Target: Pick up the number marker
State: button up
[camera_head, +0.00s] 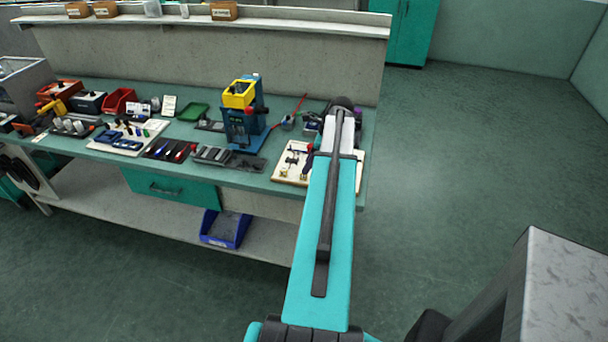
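I cannot make out the number marker for certain among the small items on the green-topped workbench (225,168). Several small dark and blue pieces lie on a white board (128,137) at the left of the bench. A pale board (291,163) with small fittings lies at the right end, partly behind my arm. My turquoise arm reaches forward over this right end. Its dark far end is above the bench. My gripper is hidden behind the arm, so its fingers and anything in them do not show.
A blue press with a yellow top (239,95) stands mid-bench. Red bins (118,101), a green tray (193,112) and a row of screwdrivers (170,151) are left of it. A blue bin (225,228) sits on the lower shelf.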

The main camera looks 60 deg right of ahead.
aim_at(303, 176)
jog(key=shift+p+x, duration=0.85)
jog(key=shift+x, duration=1.35)
jog(key=shift+c, duration=0.2)
grip_shut()
